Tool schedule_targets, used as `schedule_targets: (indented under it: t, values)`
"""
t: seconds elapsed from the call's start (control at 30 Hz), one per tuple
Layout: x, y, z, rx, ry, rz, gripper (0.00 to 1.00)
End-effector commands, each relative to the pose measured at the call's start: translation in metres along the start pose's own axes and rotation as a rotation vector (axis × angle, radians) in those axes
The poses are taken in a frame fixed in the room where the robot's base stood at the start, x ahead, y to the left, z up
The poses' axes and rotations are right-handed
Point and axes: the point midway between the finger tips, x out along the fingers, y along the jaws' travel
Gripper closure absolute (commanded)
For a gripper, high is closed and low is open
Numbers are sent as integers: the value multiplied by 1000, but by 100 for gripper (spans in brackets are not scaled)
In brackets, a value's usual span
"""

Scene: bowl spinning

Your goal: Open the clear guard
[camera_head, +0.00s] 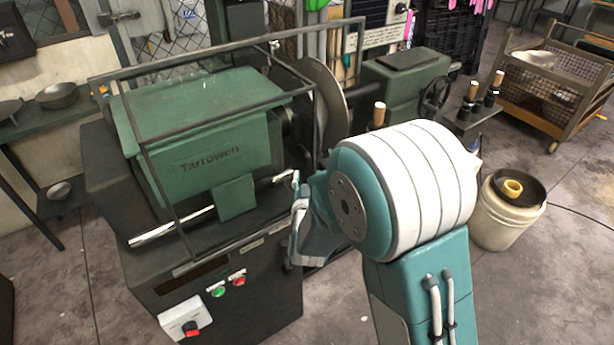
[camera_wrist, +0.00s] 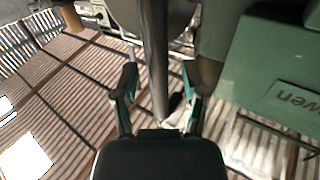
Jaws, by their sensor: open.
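The clear guard (camera_head: 270,38) is a dark bar frame with see-through panels around the green Tarrowen headstock (camera_head: 205,125) in the head view. Its front panel appears to stand down over the headstock. My gripper (camera_head: 298,195) is at the guard's lower right front, partly hidden by my arm. In the wrist view my gripper (camera_wrist: 160,85) has its two fingers apart. A grey bar (camera_wrist: 154,50) runs between them; I cannot tell whether it belongs to the guard or touches a finger. The green headstock (camera_wrist: 270,65) shows at right there.
A large metal disc (camera_head: 325,90) stands right of the headstock, before a green tailstock (camera_head: 405,80). Green and red buttons (camera_head: 228,287) and a red knob (camera_head: 190,328) are on the front. A bucket (camera_head: 505,220) and a wheeled cart (camera_head: 560,85) stand at right.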

Motion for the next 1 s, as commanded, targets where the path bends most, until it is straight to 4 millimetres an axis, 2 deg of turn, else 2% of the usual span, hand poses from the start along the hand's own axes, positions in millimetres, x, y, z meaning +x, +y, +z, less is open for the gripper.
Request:
schedule_targets:
  t: [0.3,0.4,0.57,1.0]
  values:
    - [-52,-2,1,-1,-1,-3,43]
    - [-63,-2,1,-1,-2,-3,43]
    - [-69,-2,1,-1,-1,-1,43]
    - [-68,-1,0,2,-4,-1,43]
